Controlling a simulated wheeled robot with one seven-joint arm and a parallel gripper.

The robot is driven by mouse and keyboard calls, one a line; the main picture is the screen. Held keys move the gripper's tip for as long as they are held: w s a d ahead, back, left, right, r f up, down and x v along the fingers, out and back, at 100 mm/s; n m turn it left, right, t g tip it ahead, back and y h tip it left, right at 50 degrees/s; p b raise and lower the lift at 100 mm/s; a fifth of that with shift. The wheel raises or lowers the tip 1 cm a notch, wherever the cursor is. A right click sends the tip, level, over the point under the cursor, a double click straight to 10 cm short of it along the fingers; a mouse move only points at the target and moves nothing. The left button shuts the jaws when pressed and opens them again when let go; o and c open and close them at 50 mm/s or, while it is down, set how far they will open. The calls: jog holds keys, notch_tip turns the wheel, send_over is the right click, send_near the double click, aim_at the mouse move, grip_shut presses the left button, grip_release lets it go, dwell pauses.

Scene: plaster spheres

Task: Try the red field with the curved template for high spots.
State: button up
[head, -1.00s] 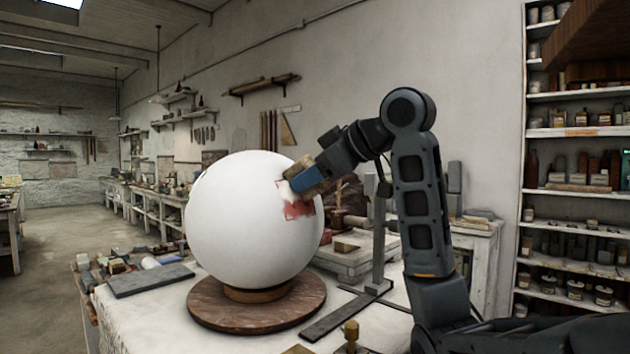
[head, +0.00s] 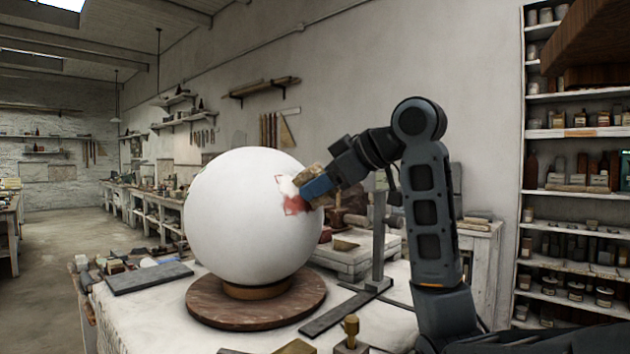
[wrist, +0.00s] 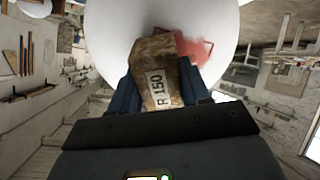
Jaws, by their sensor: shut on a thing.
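The white plaster sphere (head: 245,225) rests on a ring over a round brown turntable board (head: 218,317). The red field (head: 295,205) is a smeared red patch on the sphere's right upper side, with a whitish area inside it. It also shows in the wrist view (wrist: 198,49), partly hidden by the template. My gripper (head: 312,186), with blue fingers, is shut on a mottled brown block marked R 150, the curved template (wrist: 158,65). The template's far end is at the red field. I cannot tell whether it touches the plaster.
A metal upright on a flat foot (head: 378,250) stands right of the sphere. A grey slab (head: 150,278) and small blocks lie at left. A brass-knobbed piece (head: 351,330) is at the front edge. Shelves (head: 575,200) fill the right side.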

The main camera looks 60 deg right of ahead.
aim_at(294, 176)
jog(key=shift+w+a+r+p, duration=0.25)
jog(key=shift+w+r+p, duration=0.1)
jog(key=shift+r+p, duration=0.45)
jog(key=shift+w+a+r, duration=0.35)
jog(key=shift+w+r, duration=0.25)
jog(key=shift+r, duration=0.1)
jog(key=shift+s+d+f, duration=0.15)
jog(key=shift+s+f, duration=0.1)
jog(key=shift+s, duration=0.3)
jog(key=shift+s+d+f, duration=0.1)
jog(key=shift+s+f, duration=0.15)
jog(key=shift+s, duration=0.3)
jog(key=shift+v, duration=1.3)
